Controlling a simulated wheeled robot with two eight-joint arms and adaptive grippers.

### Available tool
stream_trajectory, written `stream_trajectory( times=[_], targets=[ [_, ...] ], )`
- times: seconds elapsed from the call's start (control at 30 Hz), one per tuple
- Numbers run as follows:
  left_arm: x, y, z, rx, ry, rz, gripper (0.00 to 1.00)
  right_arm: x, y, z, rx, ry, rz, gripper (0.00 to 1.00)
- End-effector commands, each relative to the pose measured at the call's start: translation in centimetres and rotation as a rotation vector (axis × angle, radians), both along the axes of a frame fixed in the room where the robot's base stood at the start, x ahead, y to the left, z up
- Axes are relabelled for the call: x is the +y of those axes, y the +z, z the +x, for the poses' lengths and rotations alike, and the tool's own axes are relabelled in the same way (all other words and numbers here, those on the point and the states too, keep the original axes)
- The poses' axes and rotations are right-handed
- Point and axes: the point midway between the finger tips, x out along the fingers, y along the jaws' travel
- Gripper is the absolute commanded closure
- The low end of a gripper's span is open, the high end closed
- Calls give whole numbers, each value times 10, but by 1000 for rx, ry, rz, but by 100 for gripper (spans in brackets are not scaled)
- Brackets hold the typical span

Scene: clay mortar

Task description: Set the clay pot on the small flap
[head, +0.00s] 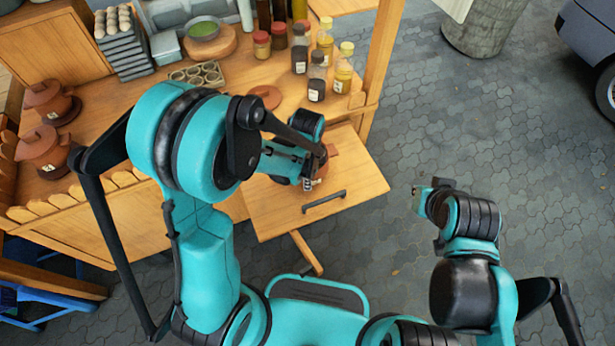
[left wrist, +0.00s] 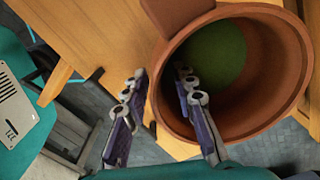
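The clay pot (head: 322,178) is reddish-brown and mostly hidden behind my left gripper in the head view. It appears upright on the small wooden flap (head: 357,188), near the counter side. In the left wrist view the open pot (left wrist: 275,110) shows a green patch inside. My left gripper (left wrist: 160,92) straddles the pot's rim, one finger inside and one outside. The fingers are apart, with visible gaps to the wall. In the head view my left gripper (head: 308,175) is over the flap. My right gripper (head: 420,198) is over the pavement, its fingers too small to read.
The wooden counter (head: 150,88) holds two lidded clay pots (head: 45,148) at the left and several bottles (head: 317,80) at the back right. A round clay disc (head: 265,97) lies near the flap. The flap has a dark handle (head: 324,202).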

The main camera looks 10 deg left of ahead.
Motion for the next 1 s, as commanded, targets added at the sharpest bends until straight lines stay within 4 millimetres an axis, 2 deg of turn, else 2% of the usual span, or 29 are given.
stream_trajectory(
  times=[0.17,0.5,0.77,0.87,1.0],
  targets=[
    [0,26,-1,0,0,0,73,0,12,0,0,0,0,100],
    [0,100,-2,0,0,0,73,0,38,0,0,0,0,100],
    [2,125,-3,-10,22,-2,73,0,43,0,0,0,0,100],
    [9,139,-8,-50,115,-15,73,0,43,0,0,0,0,100],
    [29,170,-24,-162,383,-64,73,0,43,0,0,0,0,100]
  ],
)
